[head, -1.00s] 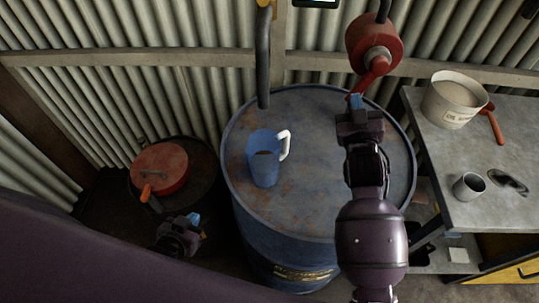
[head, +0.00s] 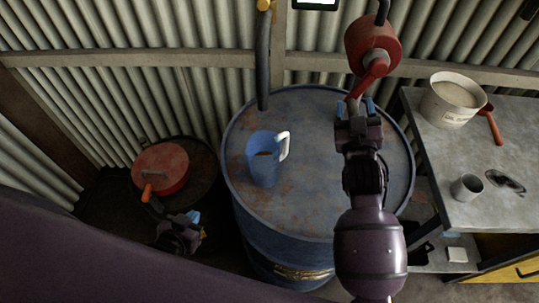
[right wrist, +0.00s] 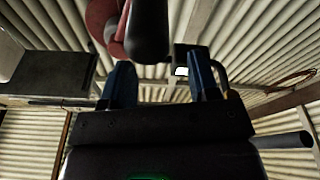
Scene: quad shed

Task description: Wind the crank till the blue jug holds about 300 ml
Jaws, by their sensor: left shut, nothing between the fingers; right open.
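The blue jug (head: 262,172) with a white handle stands upright on the barrel top, below and in front of the dark hose's lower end (head: 263,95). Something dark shows inside it; I cannot read the level. The red crank (head: 370,75) is on the wall unit at the upper right, its arm slanting down-left. My right gripper (head: 355,106) is open at the crank arm's lower end. In the right wrist view, a dark cylinder, apparently the crank's grip (right wrist: 148,30), shows beyond and between the open fingers. My left gripper (head: 194,217) is shut and empty, low at the left.
The blue rusty barrel (head: 310,115) bears the jug. A screen (head: 316,3) is cut off at the top.

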